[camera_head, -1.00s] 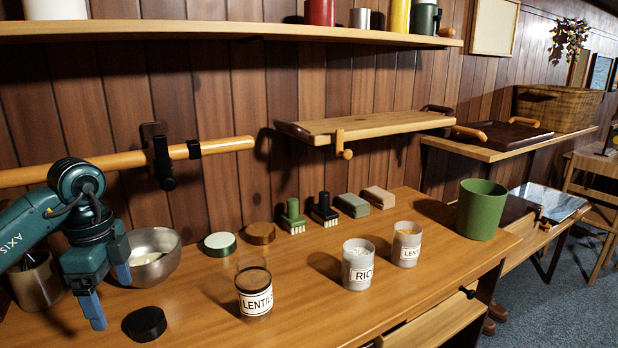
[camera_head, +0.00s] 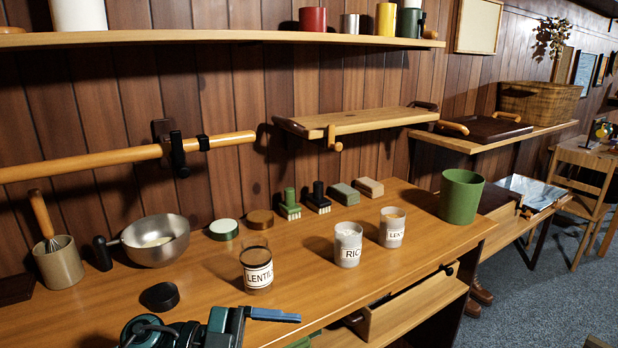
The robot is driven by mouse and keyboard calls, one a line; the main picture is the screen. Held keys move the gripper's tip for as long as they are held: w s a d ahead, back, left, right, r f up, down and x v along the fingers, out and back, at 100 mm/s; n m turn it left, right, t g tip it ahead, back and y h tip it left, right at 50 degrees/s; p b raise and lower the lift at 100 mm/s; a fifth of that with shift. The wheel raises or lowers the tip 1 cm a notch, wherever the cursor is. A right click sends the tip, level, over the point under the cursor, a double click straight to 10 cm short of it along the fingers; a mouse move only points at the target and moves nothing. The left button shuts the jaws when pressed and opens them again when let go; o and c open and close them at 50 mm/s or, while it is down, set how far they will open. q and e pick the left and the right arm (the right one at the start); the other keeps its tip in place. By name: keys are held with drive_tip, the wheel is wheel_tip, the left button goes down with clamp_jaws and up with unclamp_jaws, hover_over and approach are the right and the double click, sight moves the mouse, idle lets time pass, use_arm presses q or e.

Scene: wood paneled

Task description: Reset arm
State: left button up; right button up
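My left arm shows at the bottom edge of the head view, with its gripper (camera_head: 262,316) low in front of the wooden counter (camera_head: 330,285). One blue finger points to the right. The other finger is not clearly seen, so I cannot tell whether the gripper is open or shut. Nothing is seen held in it. My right gripper is not in view.
A black lid (camera_head: 160,296) lies near my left arm. Jars of lentils (camera_head: 257,268) and rice (camera_head: 348,246) stand behind it, with a metal pan (camera_head: 160,243) at left. A drawer (camera_head: 415,303) stands open at front right.

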use_arm(q)
drive_tip(key=a+f+n+t+y+p, duration=0.1)
drive_tip(key=a+f+n+t+y, duration=0.3)
drive_tip(key=n+t, duration=0.5)
drive_tip(key=a+f+n+t+y+p, duration=0.1)
drive_tip(key=a+f+n+t+y, duration=0.3)
drive_tip(key=n+t, duration=0.5)
drive_tip(key=s+a+f+n+g+y, duration=0.2)
drive_tip(key=s+f+g+y, duration=0.3)
drive_tip(key=s+f, duration=0.6)
wheel_tip(320, 180, down, 2)
drive_tip(key=shift+f+n+g+y+p, duration=0.15)
drive_tip(key=shift+n+g+y+p, duration=0.35)
drive_tip(key=shift+g, duration=0.4)
drive_tip(key=shift+c, duration=0.3)
